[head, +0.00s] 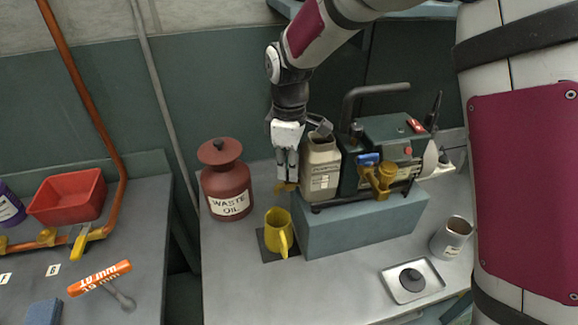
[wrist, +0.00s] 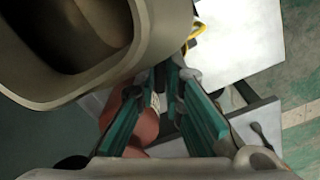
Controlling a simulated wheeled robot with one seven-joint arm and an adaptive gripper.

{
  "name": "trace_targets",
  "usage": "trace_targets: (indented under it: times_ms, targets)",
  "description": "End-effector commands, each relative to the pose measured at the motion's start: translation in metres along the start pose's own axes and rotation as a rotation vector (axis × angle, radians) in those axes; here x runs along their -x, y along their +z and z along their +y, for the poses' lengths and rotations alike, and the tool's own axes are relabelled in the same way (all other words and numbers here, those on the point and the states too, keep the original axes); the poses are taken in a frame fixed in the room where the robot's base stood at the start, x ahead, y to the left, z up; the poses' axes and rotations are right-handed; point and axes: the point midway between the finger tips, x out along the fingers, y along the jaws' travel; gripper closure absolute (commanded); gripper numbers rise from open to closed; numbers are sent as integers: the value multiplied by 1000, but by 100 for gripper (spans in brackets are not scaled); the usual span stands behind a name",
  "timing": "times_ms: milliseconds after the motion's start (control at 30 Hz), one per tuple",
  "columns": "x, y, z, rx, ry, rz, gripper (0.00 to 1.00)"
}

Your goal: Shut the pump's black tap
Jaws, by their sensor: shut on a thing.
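The green pump (head: 385,135) stands on a grey-blue block (head: 355,228), with a black handle on top. A beige labelled vessel (head: 321,168) stands at its left end; its open mouth fills the upper left of the wrist view (wrist: 75,45). My gripper (head: 287,178) points down just left of this vessel, its fingers nearly together at a small brass fitting (head: 286,187). It also shows in the wrist view (wrist: 170,75), shut on a small part there. The black tap is not clearly visible, hidden at the fingertips. A blue-handled brass tap (head: 372,165) is on the pump's front.
A yellow jug (head: 279,230) stands on a dark mat below my gripper. The red waste oil can (head: 226,185) is close on the left. A metal cup (head: 451,238) and a tray with a black disc (head: 412,280) are at right.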

Motion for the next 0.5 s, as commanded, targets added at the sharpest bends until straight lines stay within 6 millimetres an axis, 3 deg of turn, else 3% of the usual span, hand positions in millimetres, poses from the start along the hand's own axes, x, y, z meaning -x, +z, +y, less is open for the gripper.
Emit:
trace_targets:
  times_ms: [300,500]
  targets:
    - [0,0,-1,-18,-2,-2,100]
    - [1,0,-2,-181,-2,-2,100]
